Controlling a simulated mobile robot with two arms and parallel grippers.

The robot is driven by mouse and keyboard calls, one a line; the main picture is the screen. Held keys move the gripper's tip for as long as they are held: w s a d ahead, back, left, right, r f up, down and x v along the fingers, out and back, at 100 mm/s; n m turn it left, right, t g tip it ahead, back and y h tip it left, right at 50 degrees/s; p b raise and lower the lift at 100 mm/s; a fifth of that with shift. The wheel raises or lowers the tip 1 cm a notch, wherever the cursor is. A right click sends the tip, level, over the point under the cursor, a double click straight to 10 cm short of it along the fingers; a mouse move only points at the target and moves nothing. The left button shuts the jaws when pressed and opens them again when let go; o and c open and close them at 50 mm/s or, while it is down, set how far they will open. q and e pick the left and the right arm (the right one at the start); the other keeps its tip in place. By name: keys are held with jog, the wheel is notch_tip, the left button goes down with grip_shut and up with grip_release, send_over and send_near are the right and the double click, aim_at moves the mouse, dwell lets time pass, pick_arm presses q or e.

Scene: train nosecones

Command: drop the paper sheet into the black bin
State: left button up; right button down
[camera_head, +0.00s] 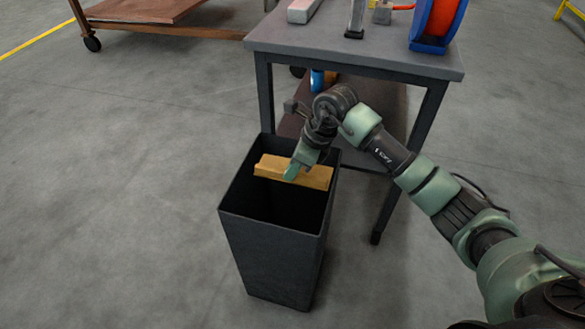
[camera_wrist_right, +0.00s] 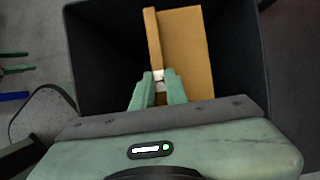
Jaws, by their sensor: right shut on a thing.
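The black bin (camera_head: 268,262) stands upright on the floor, open at the top. A tan, folded, stiff-looking piece (camera_head: 318,177), which I take as the paper sheet, is over the back part of the bin's mouth. My right gripper (camera_head: 291,174) points down at it and is shut on it. In the right wrist view the fingers (camera_wrist_right: 159,78) close on the near end of the sheet (camera_wrist_right: 187,50), with a small white patch between them. The dark bin walls (camera_wrist_right: 238,60) surround the sheet there. I cannot tell how deep it hangs. My left gripper is not in view.
A grey-topped table (camera_head: 350,55) stands right behind the bin, with a red and blue reel (camera_head: 437,22) and other items on it. Its legs are close to the bin. A brown wheeled cart (camera_head: 150,10) is at the back left. The floor on the left is clear.

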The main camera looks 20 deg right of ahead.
jog(key=c, duration=1.3)
grip_release()
jog(key=shift+c, duration=0.2)
